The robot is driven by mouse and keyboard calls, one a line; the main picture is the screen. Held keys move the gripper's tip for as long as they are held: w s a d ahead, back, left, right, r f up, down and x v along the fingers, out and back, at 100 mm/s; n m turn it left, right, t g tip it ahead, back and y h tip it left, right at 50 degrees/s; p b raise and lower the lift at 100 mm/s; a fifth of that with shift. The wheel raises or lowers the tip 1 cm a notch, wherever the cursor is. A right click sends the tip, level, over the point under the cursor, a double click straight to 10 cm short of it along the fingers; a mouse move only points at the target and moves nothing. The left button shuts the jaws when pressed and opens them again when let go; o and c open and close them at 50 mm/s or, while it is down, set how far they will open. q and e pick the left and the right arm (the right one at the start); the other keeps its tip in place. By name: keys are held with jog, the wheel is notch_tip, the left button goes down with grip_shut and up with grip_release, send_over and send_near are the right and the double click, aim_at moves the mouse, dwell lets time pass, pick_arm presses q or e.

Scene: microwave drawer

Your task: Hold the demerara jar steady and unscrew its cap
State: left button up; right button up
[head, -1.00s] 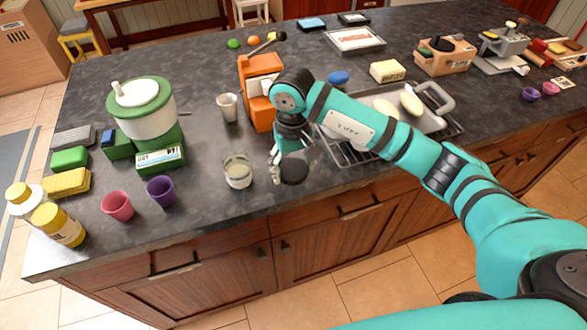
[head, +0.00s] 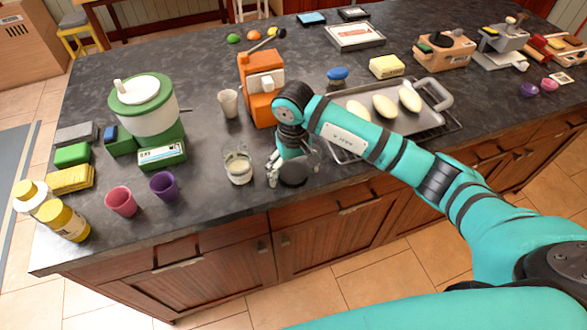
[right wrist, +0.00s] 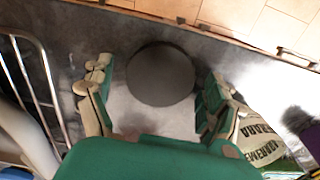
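The demerara jar (head: 238,168) is a clear glass jar standing upright near the counter's front edge, its top uncapped. In the right wrist view its labelled side (right wrist: 258,140) shows at the lower right, outside the fingers. A dark round cap (head: 293,174) appears to lie flat on the counter just right of the jar. My right gripper (head: 293,172) is over the cap, pointing down. In the right wrist view its fingers are spread, with the cap (right wrist: 160,75) between them and a gap on each side. My left gripper is not in view.
A tray (head: 350,157) with pale oval things is right of my gripper. An orange machine (head: 262,85) and a pale cup (head: 229,103) stand behind. Pink (head: 121,202) and purple (head: 164,186) cups are left of the jar. The counter edge is close in front.

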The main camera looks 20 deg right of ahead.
aim_at(293, 172)
jog(key=shift+r+p, duration=0.25)
jog(key=shift+p, duration=0.1)
notch_tip(293, 172, up, 12)
jog(key=b, duration=0.4)
jog(key=shift+f, duration=0.1)
dwell(0.8)
